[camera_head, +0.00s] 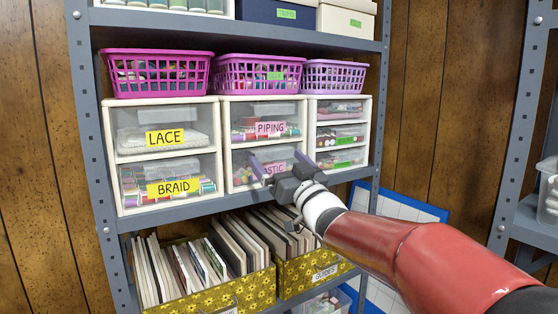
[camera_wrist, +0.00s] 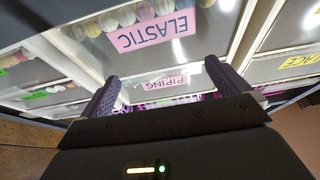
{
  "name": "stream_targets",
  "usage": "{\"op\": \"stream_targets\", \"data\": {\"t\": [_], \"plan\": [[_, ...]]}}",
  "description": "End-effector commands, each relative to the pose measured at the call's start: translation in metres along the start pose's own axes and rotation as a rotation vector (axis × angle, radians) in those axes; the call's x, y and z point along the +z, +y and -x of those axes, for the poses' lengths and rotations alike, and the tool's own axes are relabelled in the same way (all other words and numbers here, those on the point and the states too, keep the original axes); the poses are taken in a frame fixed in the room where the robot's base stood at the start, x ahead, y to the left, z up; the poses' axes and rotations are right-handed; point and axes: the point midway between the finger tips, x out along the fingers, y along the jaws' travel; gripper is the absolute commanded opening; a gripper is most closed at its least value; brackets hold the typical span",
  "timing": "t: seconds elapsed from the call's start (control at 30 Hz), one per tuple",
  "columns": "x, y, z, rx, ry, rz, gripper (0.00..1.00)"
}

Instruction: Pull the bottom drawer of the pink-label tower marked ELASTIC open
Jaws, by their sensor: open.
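The pink-label tower (camera_head: 224,146) is the middle white unit on the shelf, with a PIPING drawer (camera_head: 284,114) above the bottom ELASTIC drawer (camera_head: 239,175). Both drawers look shut. In the head view my gripper is in front of the ELASTIC drawer and hides the start of its pink label (camera_head: 277,168). My gripper (camera_head: 279,163) is open, with nothing seen between its fingers. In the wrist view the fingers (camera_wrist: 161,69) stand apart, pointing toward the tower front near the PIPING label (camera_wrist: 164,82). The ELASTIC label (camera_wrist: 152,33) shows above them. I cannot tell whether they touch the drawer.
The yellow-label tower (camera_head: 109,150) with LACE and BRAID drawers stands left. A green-label tower (camera_head: 368,130) stands right. Baskets (camera_head: 160,70) sit on top. Patterned boxes of folders (camera_head: 260,290) fill the shelf below. A grey upright (camera_head: 88,130) edges the left side.

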Motion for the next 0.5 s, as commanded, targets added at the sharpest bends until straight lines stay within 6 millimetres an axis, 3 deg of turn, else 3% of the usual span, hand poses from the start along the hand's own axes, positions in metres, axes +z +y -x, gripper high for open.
{"op": "stream_targets", "data": {"t": [0.37,0.5], "plan": [[0.0003,0.0005,-0.0086,0.002,-0.001,-0.001,1.0],[0.0003,0.0004,-0.0085,0.002,-0.001,0.0,0.83]]}}
